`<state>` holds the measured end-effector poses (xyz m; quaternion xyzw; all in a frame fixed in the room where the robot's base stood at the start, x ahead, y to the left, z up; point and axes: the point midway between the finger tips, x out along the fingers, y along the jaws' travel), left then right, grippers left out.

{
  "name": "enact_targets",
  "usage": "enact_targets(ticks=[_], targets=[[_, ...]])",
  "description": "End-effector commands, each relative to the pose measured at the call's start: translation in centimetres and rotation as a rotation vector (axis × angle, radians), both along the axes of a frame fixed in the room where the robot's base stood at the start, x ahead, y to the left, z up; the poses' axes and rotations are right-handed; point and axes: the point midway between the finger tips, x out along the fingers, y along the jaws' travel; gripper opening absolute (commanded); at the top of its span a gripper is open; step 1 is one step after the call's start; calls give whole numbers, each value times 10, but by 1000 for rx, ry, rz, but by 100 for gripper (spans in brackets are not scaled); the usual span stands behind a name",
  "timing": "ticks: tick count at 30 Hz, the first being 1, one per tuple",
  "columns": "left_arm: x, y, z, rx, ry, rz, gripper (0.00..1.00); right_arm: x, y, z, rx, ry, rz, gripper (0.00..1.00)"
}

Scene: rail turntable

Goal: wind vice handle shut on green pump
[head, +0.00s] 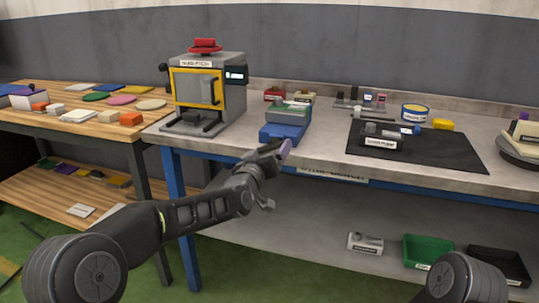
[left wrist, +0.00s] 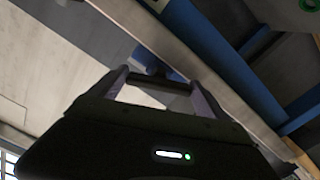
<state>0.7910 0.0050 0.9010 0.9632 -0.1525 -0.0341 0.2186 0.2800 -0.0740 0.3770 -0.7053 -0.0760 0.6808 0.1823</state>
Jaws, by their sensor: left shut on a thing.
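The blue vice (head: 283,133) stands at the front edge of the grey workbench. The green pump (head: 290,111) sits at the top of the vice; I cannot tell how tightly the jaws meet it. My left gripper (head: 276,148) is at the bench's front edge, just below the vice. In the left wrist view my left gripper (left wrist: 160,88) is shut on a dark bar, the vice handle (left wrist: 155,84), which lies across between the two fingers. In the head view the gripper hides the handle. My right gripper is out of view.
A grey machine with a yellow-framed door (head: 199,88) stands left of the vice. A black mat (head: 450,150) with a dark labelled part (head: 380,140) lies to the right. A green bin (head: 428,250) is on the lower shelf. Bare bench lies between vice and mat.

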Motion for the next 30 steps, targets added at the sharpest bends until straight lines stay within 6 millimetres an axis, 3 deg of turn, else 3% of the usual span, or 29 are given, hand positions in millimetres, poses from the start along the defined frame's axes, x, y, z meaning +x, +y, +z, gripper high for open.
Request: enact_targets(ticks=[30], targets=[[1,3,-4,912,-291,-3,47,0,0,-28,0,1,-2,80]])
